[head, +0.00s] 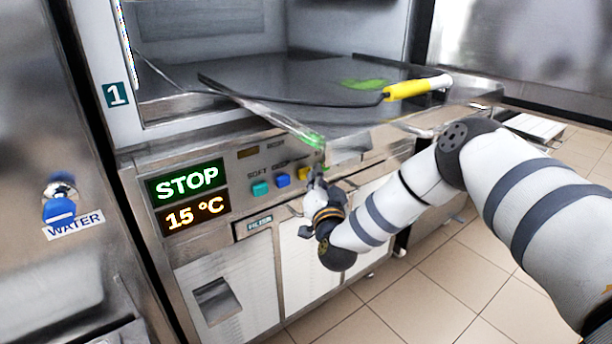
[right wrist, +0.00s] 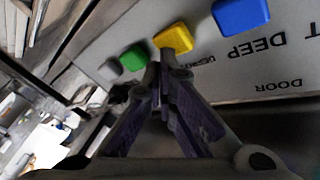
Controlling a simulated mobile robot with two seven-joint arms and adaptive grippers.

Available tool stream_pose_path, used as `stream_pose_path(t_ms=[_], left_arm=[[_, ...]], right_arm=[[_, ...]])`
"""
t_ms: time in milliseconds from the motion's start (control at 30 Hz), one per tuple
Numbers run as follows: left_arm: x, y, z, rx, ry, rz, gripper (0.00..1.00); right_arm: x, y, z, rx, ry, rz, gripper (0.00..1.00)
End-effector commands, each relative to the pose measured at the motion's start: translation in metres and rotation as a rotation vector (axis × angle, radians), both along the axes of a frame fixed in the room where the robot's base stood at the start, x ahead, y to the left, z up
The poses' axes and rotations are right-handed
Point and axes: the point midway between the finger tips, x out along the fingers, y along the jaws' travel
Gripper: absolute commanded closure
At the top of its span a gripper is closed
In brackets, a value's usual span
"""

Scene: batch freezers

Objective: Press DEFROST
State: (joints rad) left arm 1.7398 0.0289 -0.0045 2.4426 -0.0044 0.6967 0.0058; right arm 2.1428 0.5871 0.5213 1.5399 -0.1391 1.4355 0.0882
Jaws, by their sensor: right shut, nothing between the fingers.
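The yellow button (head: 303,173) sits on the freezer's control panel, right of the blue button; it also shows in the right wrist view (right wrist: 174,37). The lettering by it is upside down in the wrist view and partly hidden by my fingers; it looks like DEFROST. My right gripper (head: 317,172) is shut and empty, its fingertips (right wrist: 164,56) at the yellow button's edge. I cannot tell whether they touch it. The display (head: 187,198) reads STOP and 15 °C. My left gripper is not in view.
The blue DEEP button (head: 283,180) and teal SOFT button (head: 260,188) are close by. A green button (right wrist: 133,57) lies on the yellow one's other side. A yellow-handled spatula (head: 410,89) rests above the panel. A blue WATER knob (head: 59,211) is at far left.

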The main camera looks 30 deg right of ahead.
Motion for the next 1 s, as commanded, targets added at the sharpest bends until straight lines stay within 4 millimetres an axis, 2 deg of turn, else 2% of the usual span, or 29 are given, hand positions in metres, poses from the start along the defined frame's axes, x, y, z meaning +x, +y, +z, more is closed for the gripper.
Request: stream_pose_path(t_ms=[1000], left_arm=[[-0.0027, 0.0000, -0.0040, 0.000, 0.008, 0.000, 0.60]], right_arm=[[0.0094, 0.0007, 0.0000, 0.000, -0.001, 0.001, 1.00]])
